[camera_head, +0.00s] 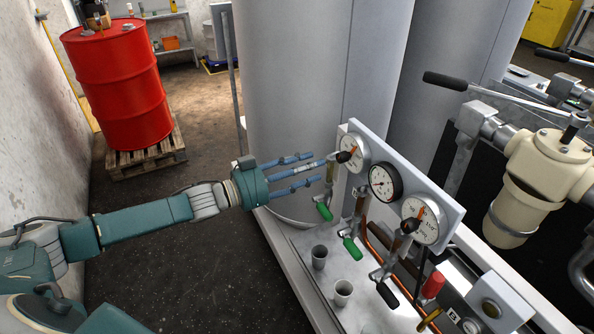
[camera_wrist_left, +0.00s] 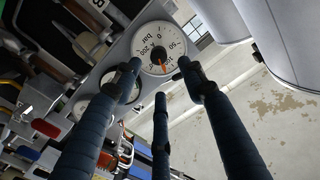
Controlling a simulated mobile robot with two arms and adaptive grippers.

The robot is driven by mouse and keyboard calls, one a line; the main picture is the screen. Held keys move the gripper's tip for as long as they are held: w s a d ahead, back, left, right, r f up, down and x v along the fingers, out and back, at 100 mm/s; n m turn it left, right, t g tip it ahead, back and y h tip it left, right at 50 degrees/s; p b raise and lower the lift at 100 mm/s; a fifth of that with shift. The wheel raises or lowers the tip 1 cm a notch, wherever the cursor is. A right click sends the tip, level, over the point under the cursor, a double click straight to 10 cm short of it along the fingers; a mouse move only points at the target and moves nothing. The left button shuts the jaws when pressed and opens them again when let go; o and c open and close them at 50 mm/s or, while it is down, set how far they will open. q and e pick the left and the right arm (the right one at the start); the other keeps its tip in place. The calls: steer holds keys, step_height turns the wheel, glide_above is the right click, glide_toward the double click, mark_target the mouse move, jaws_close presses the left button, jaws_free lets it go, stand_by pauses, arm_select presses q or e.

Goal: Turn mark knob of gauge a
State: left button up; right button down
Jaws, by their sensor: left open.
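Gauge a (camera_head: 357,147) is the leftmost round white dial on the grey panel. It has a dark mark knob (camera_head: 343,157) at its front and an orange mark. The fingertips appear just short of the knob. In the left wrist view the fingers (camera_wrist_left: 159,78) straddle the dial's lower part, with nothing held.
A black-rimmed gauge (camera_head: 385,182) and another white gauge (camera_head: 421,220) sit to the right on the panel (camera_head: 449,210). Green-handled valves (camera_head: 323,211) hang below. Large grey tanks (camera_head: 310,80) stand behind. A red drum (camera_head: 120,85) stands on a pallet at the far left.

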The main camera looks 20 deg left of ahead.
arm_select(q)
steer(key=shift+v, duration=1.9)
steer(key=s+a+f+n+g+y, duration=0.1)
steer(key=a+f+n+y, duration=0.25)
steer(key=f, duration=1.15)
steer(key=s+a+f+n+y, duration=0.15)
steer(key=a+f+y, duration=0.35)
steer(key=f, duration=1)
steer(key=s+f+n+g+y, duration=0.1)
steer(key=s+f+g, duration=0.1)
steer(key=s+f, duration=0.7)
steer(key=s+f+g+y, duration=0.1)
steer(key=s+f+g, duration=0.2)
steer(key=s+f, duration=0.6)
steer(key=s+d+f+g, duration=0.2)
steer(key=s+d+f, duration=0.2)
steer(key=s, duration=0.6)
steer(key=s+d+f+n+g, duration=0.1)
steer(key=s+d+f, duration=0.3)
steer(key=s, duration=0.6)
steer(key=s+d+f+g, duration=0.4)
steer(key=s+f, duration=0.4)
steer(key=s, duration=0.2)
steer(key=shift+s+n, duration=0.25)
steer(key=shift+n, duration=0.05)
steer(key=shift+y, duration=0.25)
